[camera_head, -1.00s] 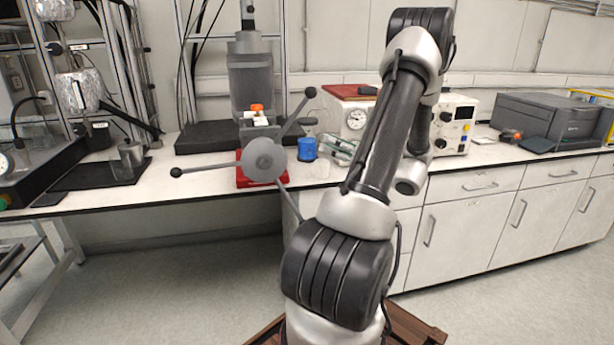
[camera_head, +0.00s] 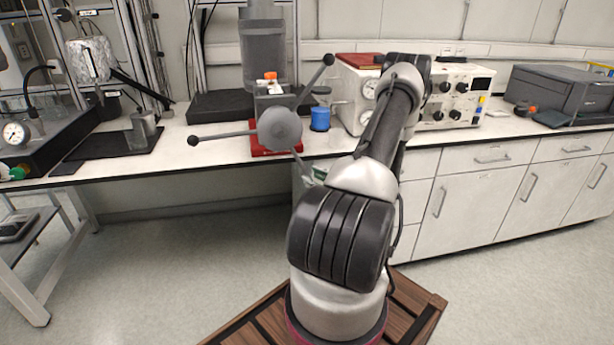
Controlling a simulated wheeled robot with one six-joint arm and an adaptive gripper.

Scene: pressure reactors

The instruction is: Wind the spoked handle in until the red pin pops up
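The spoked handle (camera_head: 280,128) has a round grey hub and long spokes with black ball ends. One spoke points left, one up and right, and a third runs down and right, its end hidden by my arm. The handle sits in front of a grey reactor (camera_head: 263,45) on a red base (camera_head: 258,151). A small orange-red cap (camera_head: 270,76) shows on top behind the hub; I cannot tell whether it is the red pin. My arm rises right of the handle. My gripper is hidden behind my own arm links, so its hold is not visible.
A blue cup (camera_head: 320,118) stands close right of the handle. An instrument with dials (camera_head: 461,100) and a grey printer (camera_head: 562,90) stand further right on the bench (camera_head: 215,158). A black tray (camera_head: 115,144) lies at left. The floor in front is clear.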

